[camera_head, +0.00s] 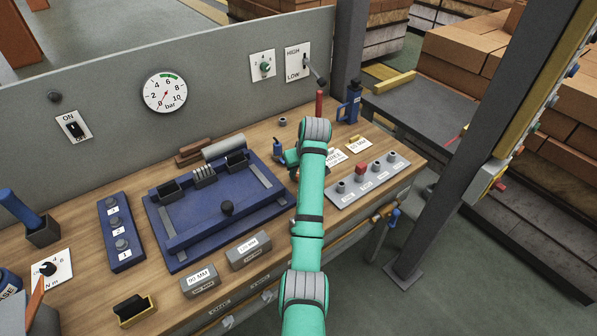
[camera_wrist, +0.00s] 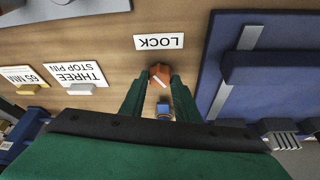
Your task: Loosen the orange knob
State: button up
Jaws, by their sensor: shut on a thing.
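The orange knob (camera_wrist: 159,73) shows in the wrist view, on the wooden bench top just below a LOCK label (camera_wrist: 159,42), which reads upside down. A pale slanted mark shows on the knob. My gripper (camera_wrist: 160,82) is shut on the knob, with one green finger on each side. A small blue-topped piece (camera_wrist: 164,110) shows between the fingers, nearer the wrist. In the head view my green arm reaches over the bench and hides the knob and most of my gripper.
A blue fixture plate (camera_head: 185,232) lies left of my arm, with a black knob (camera_head: 227,208) on it. A grey button strip (camera_head: 368,180) lies to the right. A red upright handle (camera_head: 319,103) and a blue bottle (camera_head: 350,103) stand behind my arm.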

jog(key=n+y, duration=0.1)
jog(key=n, duration=0.1)
jog(key=n+g, duration=0.1)
jog(key=n, duration=0.2)
jog(key=shift+w+d+n+y, duration=0.2)
jog(key=shift+n+y, duration=0.1)
jog(key=shift+y, duration=0.1)
jog(key=n+g, duration=0.1)
jog(key=n, duration=0.1)
jog(key=n+g, duration=0.1)
jog(key=n, duration=0.1)
jog(key=shift+n+y, duration=0.3)
jog(key=shift+n, duration=0.1)
jog(key=shift+w, duration=0.1)
jog(key=o, duration=1)
jog(key=shift+o, duration=0.2)
jog(key=w+v, duration=0.1)
jog(key=v, duration=0.9)
jog(key=shift+s+d+r, duration=0.2)
jog(key=shift+s+r, duration=0.15)
jog(key=shift+s, duration=0.1)
